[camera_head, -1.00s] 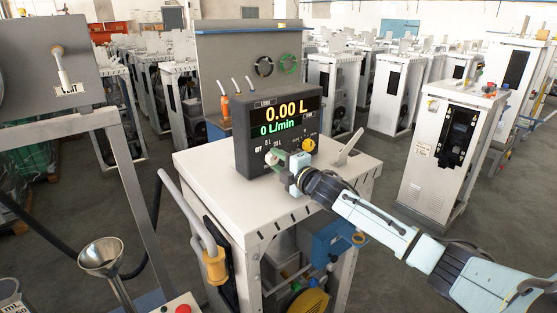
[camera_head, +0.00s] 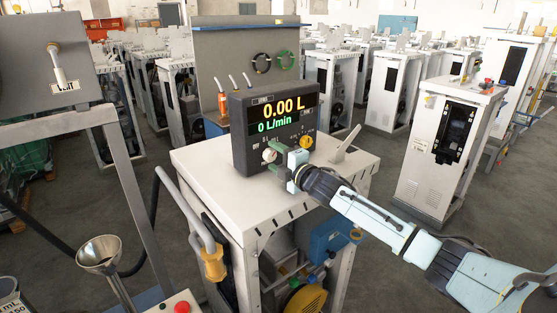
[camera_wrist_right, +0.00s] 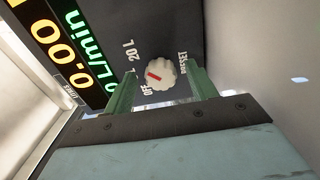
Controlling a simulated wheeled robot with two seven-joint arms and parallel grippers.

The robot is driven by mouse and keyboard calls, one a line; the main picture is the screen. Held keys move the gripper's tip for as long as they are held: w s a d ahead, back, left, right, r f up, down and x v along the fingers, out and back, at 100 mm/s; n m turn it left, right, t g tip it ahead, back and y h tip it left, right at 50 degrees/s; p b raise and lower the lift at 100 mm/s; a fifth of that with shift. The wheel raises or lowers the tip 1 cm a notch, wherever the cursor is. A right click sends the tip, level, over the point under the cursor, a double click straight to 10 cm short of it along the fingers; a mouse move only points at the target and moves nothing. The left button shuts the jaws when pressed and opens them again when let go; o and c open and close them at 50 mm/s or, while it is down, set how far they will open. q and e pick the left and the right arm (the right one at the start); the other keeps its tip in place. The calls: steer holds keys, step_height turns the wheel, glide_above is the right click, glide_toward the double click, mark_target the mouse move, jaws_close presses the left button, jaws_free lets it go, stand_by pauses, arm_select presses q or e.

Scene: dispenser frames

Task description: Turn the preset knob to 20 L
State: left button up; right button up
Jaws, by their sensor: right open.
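The white preset knob (camera_head: 269,155) is on the lower left of the dark dispenser panel (camera_head: 243,125). In the right wrist view the round ribbed knob (camera_wrist_right: 164,68) has a red mark pointing left, between the OFF and 20 L labels. My right gripper (camera_head: 276,160) is at the panel just in front of the knob. In the right wrist view its two green fingers (camera_wrist_right: 161,73) are open on either side of the knob, with gaps visible. My left gripper is not in view.
The display reads 0.00 L and 0 L/min. A yellow knob (camera_head: 306,142) sits right of the white one. A grey lever (camera_head: 345,143) rises from the white cabinet top (camera_head: 215,157). A metal funnel (camera_head: 100,253) and a red button (camera_head: 182,308) are at lower left.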

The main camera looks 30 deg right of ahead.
steer(key=s, duration=0.4)
steer(key=s+b, duration=0.1)
steer(key=s, duration=0.3)
steer(key=s+d+b, duration=0.1)
steer(key=s, duration=0.3)
steer(key=shift+f, duration=0.1)
steer(key=shift+s+b, duration=0.3)
steer(key=shift+s, duration=0.4)
